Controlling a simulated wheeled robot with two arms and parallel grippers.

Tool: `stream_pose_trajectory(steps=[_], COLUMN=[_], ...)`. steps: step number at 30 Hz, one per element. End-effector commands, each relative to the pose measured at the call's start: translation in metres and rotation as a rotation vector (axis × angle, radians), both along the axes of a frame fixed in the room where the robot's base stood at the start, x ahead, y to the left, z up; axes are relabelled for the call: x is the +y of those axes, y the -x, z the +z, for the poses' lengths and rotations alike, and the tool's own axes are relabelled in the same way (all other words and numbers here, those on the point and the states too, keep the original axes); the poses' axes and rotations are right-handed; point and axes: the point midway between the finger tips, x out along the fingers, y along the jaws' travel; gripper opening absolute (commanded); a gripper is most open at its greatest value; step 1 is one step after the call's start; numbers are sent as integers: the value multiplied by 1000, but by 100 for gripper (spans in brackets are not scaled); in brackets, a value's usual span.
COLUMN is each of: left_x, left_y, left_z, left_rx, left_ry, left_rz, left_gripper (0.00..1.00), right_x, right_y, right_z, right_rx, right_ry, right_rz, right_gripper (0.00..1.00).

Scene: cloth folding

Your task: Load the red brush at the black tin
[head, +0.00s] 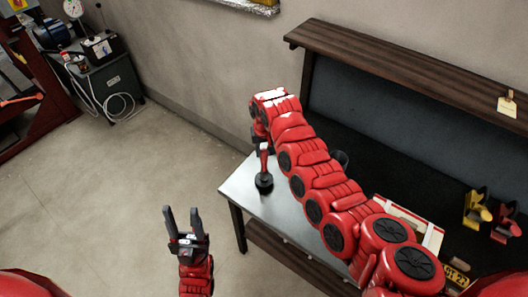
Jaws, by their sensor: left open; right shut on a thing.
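The red brush (264,160) is upright over the left part of the metal tabletop. A black round shape (264,183) is at its lower end; I cannot tell whether this is the black tin or the brush's head. My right gripper (262,140) is shut on the top of the brush, its fingers mostly hidden by the arm. My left gripper (182,222) is open and empty, pointing up, over the floor left of the table.
The metal table (238,187) has bare room around the brush. A dark wooden shelf (400,62) runs above its back. A red-and-white box (425,232), a yellow tool (476,208) and a red tool (505,223) are at the right. A grey cabinet (112,85) stands far left.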

Motion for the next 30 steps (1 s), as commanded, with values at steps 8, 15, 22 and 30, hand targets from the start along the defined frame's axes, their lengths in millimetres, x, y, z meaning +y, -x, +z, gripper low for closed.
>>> stream_pose_trajectory(steps=[8,15,22,30], left_x=[0,0,0,0], left_y=[0,0,0,0], left_z=[4,3,3,3], left_rx=[0,0,0,0], left_ry=[0,0,0,0], left_rz=[0,0,0,0], left_gripper=[50,50,50,50], right_x=[0,0,0,0], right_y=[-1,-1,-1,0], right_z=[27,47,60,59], right_rx=[-4,-2,-3,-2], right_ry=[-1,0,-1,0], right_rz=[1,1,1,0], right_gripper=[0,0,0,0])
